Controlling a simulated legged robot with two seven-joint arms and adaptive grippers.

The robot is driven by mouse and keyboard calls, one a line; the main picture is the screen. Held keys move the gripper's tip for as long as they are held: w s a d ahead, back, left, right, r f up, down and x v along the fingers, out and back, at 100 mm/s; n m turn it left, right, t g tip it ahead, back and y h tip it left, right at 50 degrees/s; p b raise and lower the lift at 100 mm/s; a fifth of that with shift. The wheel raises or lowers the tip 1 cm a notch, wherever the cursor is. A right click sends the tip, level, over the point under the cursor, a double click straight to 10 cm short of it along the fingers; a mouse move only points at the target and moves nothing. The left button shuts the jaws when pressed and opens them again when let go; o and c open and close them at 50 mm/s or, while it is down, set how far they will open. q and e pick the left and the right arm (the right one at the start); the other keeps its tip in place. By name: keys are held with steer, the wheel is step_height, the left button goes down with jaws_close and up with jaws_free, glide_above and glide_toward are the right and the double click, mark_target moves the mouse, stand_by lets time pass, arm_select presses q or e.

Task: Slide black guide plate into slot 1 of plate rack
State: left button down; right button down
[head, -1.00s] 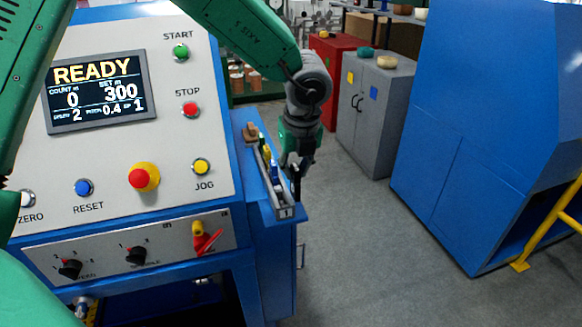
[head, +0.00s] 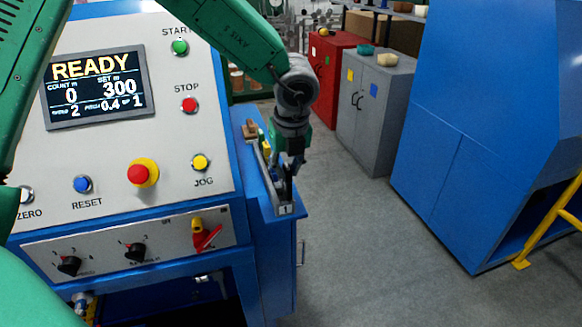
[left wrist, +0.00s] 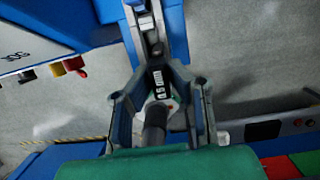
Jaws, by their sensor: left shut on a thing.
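The plate rack (head: 284,209) is a narrow grey tray with a "1" on its near end, on the blue ledge beside the console. My left gripper (head: 289,172) is over its near part, pointing down. In the left wrist view its two fingers (left wrist: 157,82) are closed around the black guide plate (left wrist: 157,76), which bears white "0.5 mm" lettering. The rack (left wrist: 149,28) runs away from the fingers there. The gripper covers most of the plate in the head view, and I cannot tell how deep it sits in slot 1. My right gripper is not in view.
A yellow piece (head: 266,146) stands farther back in the rack, with a brown piece (head: 250,129) behind it. The console with its display (head: 97,86) and buttons is close on the left. Open grey floor (head: 355,235) lies to the right, before a blue cabinet (head: 480,130).

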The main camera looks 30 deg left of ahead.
arm_select(q)
steer(key=shift+a+p, duration=0.7)
steer(key=shift+a, duration=1.2)
steer(key=shift+d+r+p, duration=0.15)
steer(key=shift+d+r, duration=0.05)
steer(key=shift+d, duration=0.45)
steer(key=shift+d+r+p, duration=0.15)
steer(key=shift+d, duration=0.6)
steer(key=shift+a+f, duration=0.1)
steer(key=shift+a, duration=0.3)
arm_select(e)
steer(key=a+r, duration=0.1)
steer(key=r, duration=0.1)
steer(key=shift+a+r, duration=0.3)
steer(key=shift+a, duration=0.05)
